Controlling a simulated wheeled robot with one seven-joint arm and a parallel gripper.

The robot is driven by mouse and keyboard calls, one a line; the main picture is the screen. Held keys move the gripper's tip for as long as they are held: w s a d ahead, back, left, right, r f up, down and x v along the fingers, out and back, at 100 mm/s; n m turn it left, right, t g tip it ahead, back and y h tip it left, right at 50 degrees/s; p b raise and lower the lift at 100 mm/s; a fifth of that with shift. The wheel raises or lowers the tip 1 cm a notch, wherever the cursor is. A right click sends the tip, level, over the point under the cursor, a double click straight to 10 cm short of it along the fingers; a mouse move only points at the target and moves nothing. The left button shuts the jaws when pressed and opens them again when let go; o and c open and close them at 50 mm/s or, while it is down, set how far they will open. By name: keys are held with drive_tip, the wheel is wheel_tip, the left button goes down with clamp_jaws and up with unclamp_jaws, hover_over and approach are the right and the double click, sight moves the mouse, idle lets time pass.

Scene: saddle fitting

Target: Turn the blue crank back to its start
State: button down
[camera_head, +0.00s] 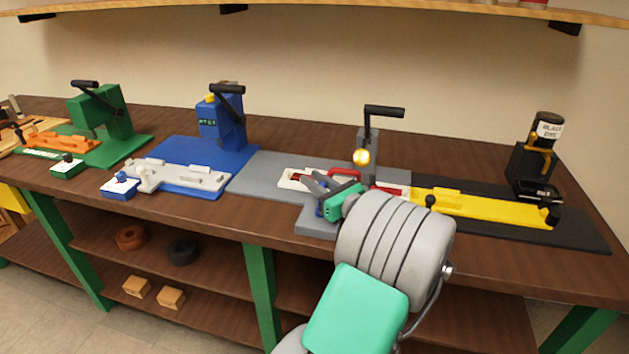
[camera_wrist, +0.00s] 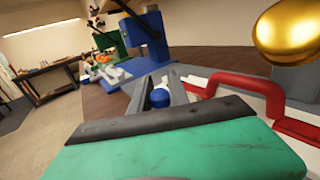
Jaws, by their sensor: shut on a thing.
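The blue crank shows as a small blue knob (camera_wrist: 159,98) between my fingers in the wrist view. In the head view only a bit of blue (camera_head: 319,210) shows beside the fingers, at the front of the grey station (camera_head: 262,178). My gripper (camera_head: 316,192) is shut on the knob, with its grey fingers reaching left over the station's front. The crank's arm and pivot are hidden by the fingers and the green gripper body, so its angle cannot be told.
A red clamp handle (camera_wrist: 240,84) and a gold ball (camera_wrist: 287,28) stand close right of the fingers. A black-handled grey post (camera_head: 368,140) rises behind. The blue station (camera_head: 190,150) lies left, the yellow fixture (camera_head: 480,206) right.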

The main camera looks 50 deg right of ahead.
drive_tip(key=shift+d+r+p, duration=0.1)
drive_tip(key=shift+r+p, duration=0.1)
drive_tip(key=shift+p, duration=0.25)
